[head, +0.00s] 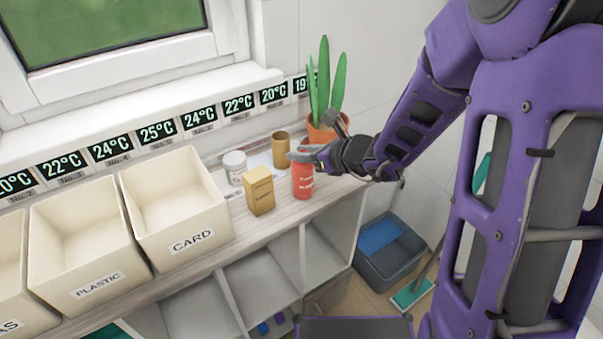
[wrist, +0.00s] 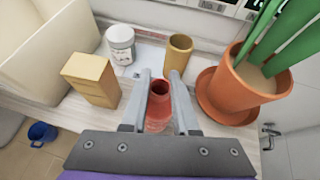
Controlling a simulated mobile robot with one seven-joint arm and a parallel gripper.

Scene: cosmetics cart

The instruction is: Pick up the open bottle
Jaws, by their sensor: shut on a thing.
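The open bottle (head: 302,183) is red with white lettering and stands near the right end of the wooden counter. In the wrist view the bottle (wrist: 159,104) shows its open, dark mouth between the fingers. My gripper (head: 300,156) comes from the right and is shut on the bottle near its top. In the wrist view my gripper (wrist: 159,78) has one finger on each side of the bottle. The bottle looks upright. Its base seems to be at the counter top, but I cannot tell if it touches.
A tan box (head: 259,191), a white jar (head: 234,167) and a brown cup (head: 281,149) stand close to the left. A potted plant (head: 322,133) stands behind, close to my gripper. Cream bins (head: 190,243) fill the left counter. A grey tub (head: 390,262) is on the floor.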

